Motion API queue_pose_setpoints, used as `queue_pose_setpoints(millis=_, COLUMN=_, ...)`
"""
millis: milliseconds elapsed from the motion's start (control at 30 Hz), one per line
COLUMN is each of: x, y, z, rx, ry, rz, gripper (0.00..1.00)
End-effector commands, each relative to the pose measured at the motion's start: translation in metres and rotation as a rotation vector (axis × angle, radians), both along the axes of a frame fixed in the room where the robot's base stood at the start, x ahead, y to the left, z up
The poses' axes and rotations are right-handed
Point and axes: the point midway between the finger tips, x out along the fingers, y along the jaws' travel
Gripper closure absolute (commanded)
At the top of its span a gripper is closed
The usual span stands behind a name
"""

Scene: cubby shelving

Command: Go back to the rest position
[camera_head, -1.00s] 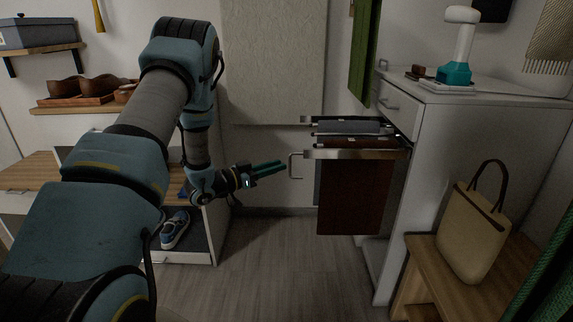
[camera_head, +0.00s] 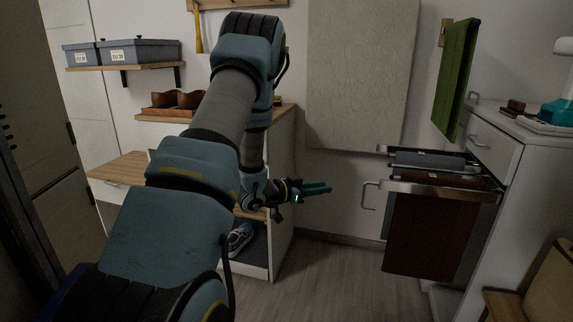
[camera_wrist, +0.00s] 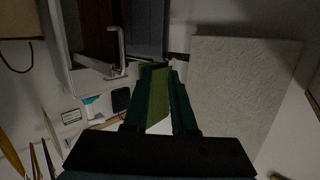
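My gripper (camera_head: 318,188) is held out in front of the white wall, to the left of the pull-out rack's handle and apart from it. Its two dark green fingers also show in the wrist view (camera_wrist: 165,98). They stand a small gap apart, with nothing held between them; a green hanging cloth shows behind the gap. My arm reaches across the left and middle of the head view, bent at the elbow.
A pull-out rack (camera_head: 437,188) with hanging brown and grey cloths juts from the white cabinet (camera_head: 515,200) at right. A shoe (camera_head: 240,238) sits in the low cubby behind my arm. Grey boxes (camera_head: 140,51) stand on a wall shelf. Grey floor (camera_head: 345,285) lies open between.

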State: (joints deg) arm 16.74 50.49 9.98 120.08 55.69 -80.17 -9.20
Motion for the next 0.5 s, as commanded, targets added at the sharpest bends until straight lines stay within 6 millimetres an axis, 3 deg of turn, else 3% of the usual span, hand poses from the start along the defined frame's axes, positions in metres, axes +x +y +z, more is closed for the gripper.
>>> queue_pose_setpoints(millis=133, x=0.028, y=0.050, z=0.019, rx=0.199, ry=0.053, rz=0.264, gripper=0.75)
queue_pose_setpoints(millis=267, x=0.026, y=0.104, z=0.028, rx=0.357, ry=0.172, rz=0.482, gripper=0.75)
queue_pose_setpoints(millis=367, x=0.004, y=0.146, z=0.034, rx=0.460, ry=0.300, rz=0.629, gripper=0.75)
queue_pose_setpoints(millis=500, x=-0.050, y=0.193, z=0.039, rx=0.573, ry=0.518, rz=0.788, gripper=0.75)
